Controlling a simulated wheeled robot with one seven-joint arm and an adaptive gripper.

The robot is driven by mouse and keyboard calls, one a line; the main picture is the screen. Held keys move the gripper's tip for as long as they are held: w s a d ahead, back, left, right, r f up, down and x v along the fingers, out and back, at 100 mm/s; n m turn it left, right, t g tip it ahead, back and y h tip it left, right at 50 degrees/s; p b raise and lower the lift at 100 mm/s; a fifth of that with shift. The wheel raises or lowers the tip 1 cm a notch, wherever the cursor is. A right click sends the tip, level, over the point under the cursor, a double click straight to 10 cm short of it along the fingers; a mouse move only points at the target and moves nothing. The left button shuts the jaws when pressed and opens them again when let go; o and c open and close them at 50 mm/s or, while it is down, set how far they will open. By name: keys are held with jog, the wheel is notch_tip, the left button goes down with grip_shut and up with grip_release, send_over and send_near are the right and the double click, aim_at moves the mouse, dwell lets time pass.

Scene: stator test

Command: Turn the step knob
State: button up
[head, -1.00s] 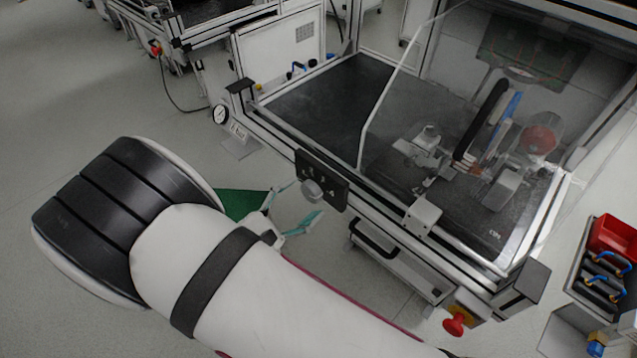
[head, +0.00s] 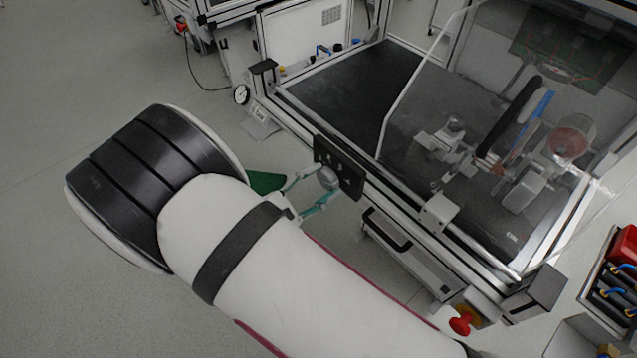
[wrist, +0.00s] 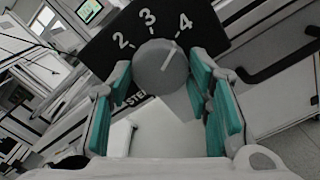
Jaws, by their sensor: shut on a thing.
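The step knob (wrist: 161,66) is a round grey dial on a black panel (wrist: 100,50), with the numbers 2, 3 and 4 around it in the wrist view. Its white pointer line aims up and right, toward the 4. My gripper (wrist: 160,74) has its teal-padded fingers on either side of the knob and is shut on it. In the head view the knob (head: 327,178) sits on the front of the station's rail, with the fingers of my gripper (head: 317,190) at it. The number 1 is not visible.
The test station (head: 345,95) has a dark worktop and a clear cover on the right. A grey box (head: 438,211) and a red emergency button (head: 462,322) sit along its front. Open floor lies left.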

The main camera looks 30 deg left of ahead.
jog(key=n, duration=0.4)
jog(key=shift+n, duration=0.3)
jog(key=shift+s+n, duration=0.1)
jog(key=shift+n, duration=1.7)
jog(key=shift+f, duration=0.1)
jog(key=o, duration=1.1)
jog(key=shift+o, duration=0.2)
jog(key=v, duration=0.7)
jog(key=shift+s, duration=0.2)
jog(key=shift+a, duration=0.1)
